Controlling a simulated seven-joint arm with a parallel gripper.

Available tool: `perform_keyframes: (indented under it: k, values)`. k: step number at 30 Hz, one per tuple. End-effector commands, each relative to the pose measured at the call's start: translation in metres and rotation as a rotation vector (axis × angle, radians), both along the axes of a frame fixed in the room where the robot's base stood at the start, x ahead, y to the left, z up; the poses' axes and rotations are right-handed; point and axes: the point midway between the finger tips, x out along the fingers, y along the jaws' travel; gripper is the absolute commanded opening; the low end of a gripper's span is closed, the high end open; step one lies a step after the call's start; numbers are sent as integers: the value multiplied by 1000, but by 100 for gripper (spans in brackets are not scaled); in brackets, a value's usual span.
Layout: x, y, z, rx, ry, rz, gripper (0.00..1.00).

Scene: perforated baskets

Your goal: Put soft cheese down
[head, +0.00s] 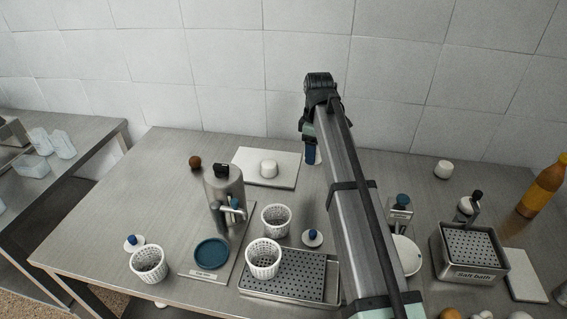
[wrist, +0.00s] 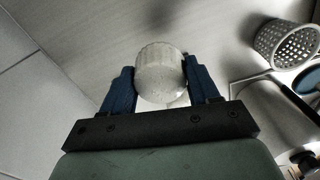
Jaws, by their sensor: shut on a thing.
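My gripper (wrist: 160,88) is shut on a soft cheese (wrist: 160,70), a pale, ridged, round piece between the two blue fingers in the wrist view. In the head view my gripper (head: 311,154) is over the back of the steel table, just right of a white board (head: 288,179). The arm and fingers mostly hide the held cheese there. Another white round piece (head: 268,169) sits on the board. A further white round piece (head: 443,169) stands on the table at the back right. I cannot tell the exact gap under the held cheese.
White perforated baskets (head: 148,264) stand at the front left and around the perforated drain tray (head: 292,275). A salt bath (head: 470,250) and an orange bottle (head: 541,187) are at the right. The tiled wall is close behind.

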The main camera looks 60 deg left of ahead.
Motion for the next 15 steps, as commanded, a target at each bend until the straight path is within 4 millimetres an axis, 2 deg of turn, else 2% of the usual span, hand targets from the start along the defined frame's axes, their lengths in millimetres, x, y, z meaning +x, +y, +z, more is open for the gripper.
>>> perform_keyframes:
  k: [1, 3, 9, 12, 15]
  values:
    - [-15, 12, 0, -1, 2, 23, 28]
    - [-34, 32, 0, -4, 2, 53, 28]
    - [-77, 112, 5, -10, 4, 132, 28]
    - [-87, 152, 9, -11, 5, 125, 28]
    - [-82, 180, 13, -9, 3, 70, 28]
